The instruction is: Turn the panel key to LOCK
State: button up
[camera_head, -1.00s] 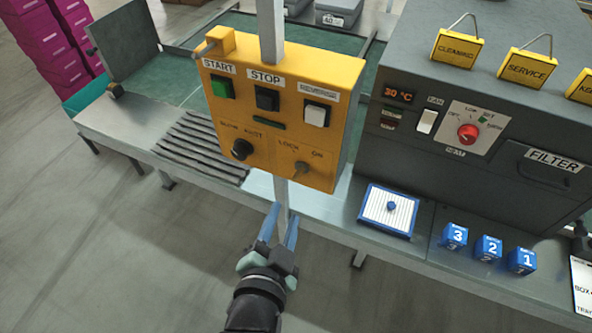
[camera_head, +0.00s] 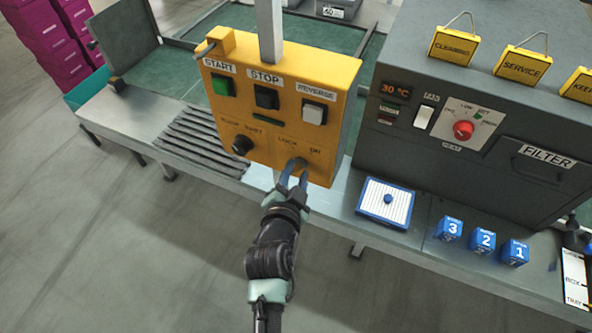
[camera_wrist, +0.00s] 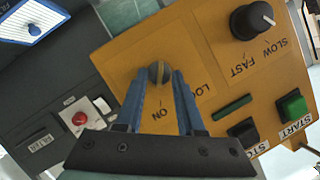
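The yellow control panel (camera_head: 230,130) carries a small grey key switch at its lower right, under the labels LOCK on the left and ON on the right. In the wrist view the key (camera_wrist: 158,73) is a dark round knob with a paler bar across it. My gripper (camera_head: 296,170) is at the panel's lower right, its blue fingers pointing at the key. In the wrist view the gripper (camera_wrist: 159,76) has its fingertips apart on either side of the key, with narrow gaps. In the head view the fingers partly hide the key.
A black SLOW–FAST knob (camera_head: 242,146) sits left of the key, with green (camera_head: 222,86), black and white buttons above. The grey machine (camera_head: 440,150) stands to the right. A blue-framed tray (camera_head: 386,204) and blue numbered cubes (camera_head: 483,241) lie on the ledge below it.

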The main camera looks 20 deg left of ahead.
jog(key=shift+w, duration=0.15)
grip_shut()
